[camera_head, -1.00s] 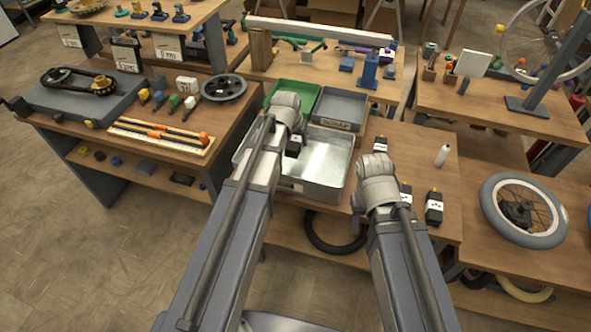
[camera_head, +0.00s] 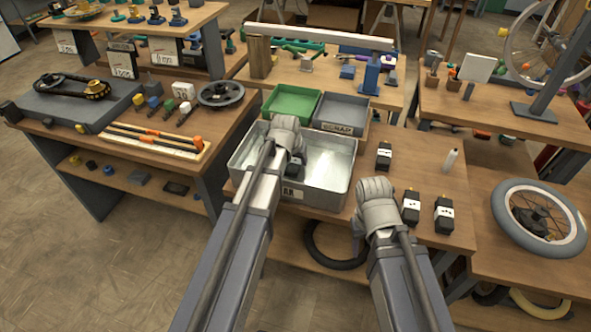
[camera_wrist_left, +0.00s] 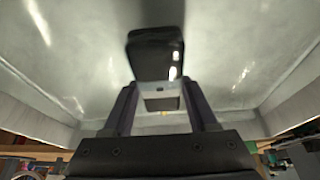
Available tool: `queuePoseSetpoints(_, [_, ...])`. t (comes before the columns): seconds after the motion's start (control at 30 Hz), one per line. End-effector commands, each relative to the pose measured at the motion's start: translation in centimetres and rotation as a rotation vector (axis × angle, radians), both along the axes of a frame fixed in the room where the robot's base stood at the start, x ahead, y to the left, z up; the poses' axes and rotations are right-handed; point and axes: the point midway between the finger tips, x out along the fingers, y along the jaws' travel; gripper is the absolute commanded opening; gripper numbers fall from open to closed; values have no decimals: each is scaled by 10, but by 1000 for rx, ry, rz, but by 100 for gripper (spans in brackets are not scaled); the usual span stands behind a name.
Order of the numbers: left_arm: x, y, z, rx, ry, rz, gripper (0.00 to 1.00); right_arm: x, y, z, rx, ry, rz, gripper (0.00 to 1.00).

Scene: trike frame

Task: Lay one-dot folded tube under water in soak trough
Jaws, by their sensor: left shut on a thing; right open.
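The soak trough (camera_head: 335,184) is a grey metal tray at the front of the middle bench. My left gripper (camera_wrist_left: 160,98) is inside the trough's outline, shut on a black folded tube (camera_wrist_left: 155,55) with a pale band. The tube also shows in the head view (camera_head: 296,168), partly hidden by my left wrist. Its dots are not readable, and I cannot tell whether it touches the trough floor or is under water. My right gripper (camera_head: 358,228) is open at the bench's front edge, mostly hidden by its wrist.
Three more black tubes with white labels (camera_head: 384,155) (camera_head: 411,206) (camera_head: 444,214) stand right of the trough. A green tray (camera_head: 291,104) and a grey scrap tray (camera_head: 343,113) sit behind it.

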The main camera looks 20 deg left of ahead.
Motion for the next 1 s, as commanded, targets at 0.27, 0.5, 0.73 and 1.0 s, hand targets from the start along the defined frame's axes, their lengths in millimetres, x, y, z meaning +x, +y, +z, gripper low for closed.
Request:
queuePoseSetpoints(0.27, [0, 0, -19, 0, 0, 0, 0, 0, 0, -19, 0, 0, 0, 50])
queuePoseSetpoints(0.5, [0, 0, -21, 0, 0, 0, 0, 0, 0, -21, 0, 0, 0, 50])
queuePoseSetpoints(0.73, [0, 0, -21, 0, 0, 0, 79, 0, 0, -21, 0, 0, 0, 50])
queuePoseSetpoints(1.0, [0, 0, -21, 0, 0, 0, 88, 0, 0, -21, 0, 0, 0, 50])
